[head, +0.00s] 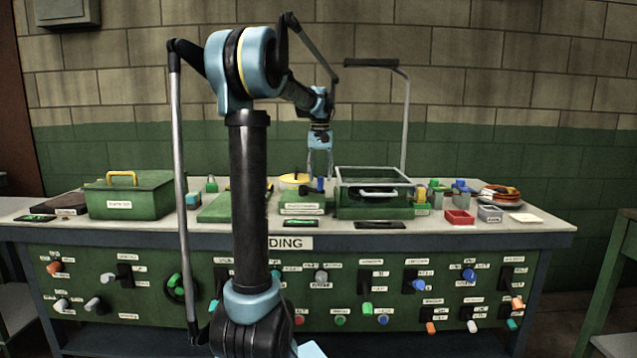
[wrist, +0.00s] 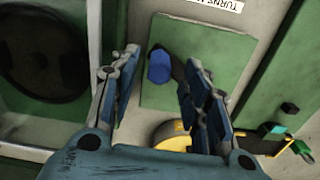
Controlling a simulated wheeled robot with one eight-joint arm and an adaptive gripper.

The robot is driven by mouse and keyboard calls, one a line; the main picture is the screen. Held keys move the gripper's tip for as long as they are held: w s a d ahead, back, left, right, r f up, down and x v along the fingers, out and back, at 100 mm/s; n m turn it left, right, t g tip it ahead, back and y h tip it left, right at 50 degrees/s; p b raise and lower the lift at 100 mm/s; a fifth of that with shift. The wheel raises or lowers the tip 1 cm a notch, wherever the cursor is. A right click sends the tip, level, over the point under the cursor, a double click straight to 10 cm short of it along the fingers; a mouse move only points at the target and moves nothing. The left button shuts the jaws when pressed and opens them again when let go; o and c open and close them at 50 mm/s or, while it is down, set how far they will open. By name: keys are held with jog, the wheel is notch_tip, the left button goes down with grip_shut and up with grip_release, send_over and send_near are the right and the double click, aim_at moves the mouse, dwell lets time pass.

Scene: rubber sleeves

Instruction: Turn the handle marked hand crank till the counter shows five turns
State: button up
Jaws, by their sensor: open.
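The hand crank is a dark arm (head: 307,190) with a blue handle (head: 320,184), on a green unit near the middle of the bench. In the wrist view, the blue handle (wrist: 159,67) stands over a green plate (wrist: 180,38). My gripper (head: 320,173) points down above the handle. In the wrist view, the open fingers of my gripper (wrist: 163,60) appear on either side of the handle, with gaps; I cannot tell how far above it they are. A label starting "TURNS" (wrist: 218,5) is partly cut off. No counter reading is legible.
A clear-topped green box (head: 374,205) stands right of the crank. A green case (head: 130,198) sits at left. Small bins (head: 460,217) sit at right.

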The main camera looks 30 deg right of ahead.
jog(key=shift+f, duration=1.35)
grip_shut()
jog(key=shift+s, duration=0.15)
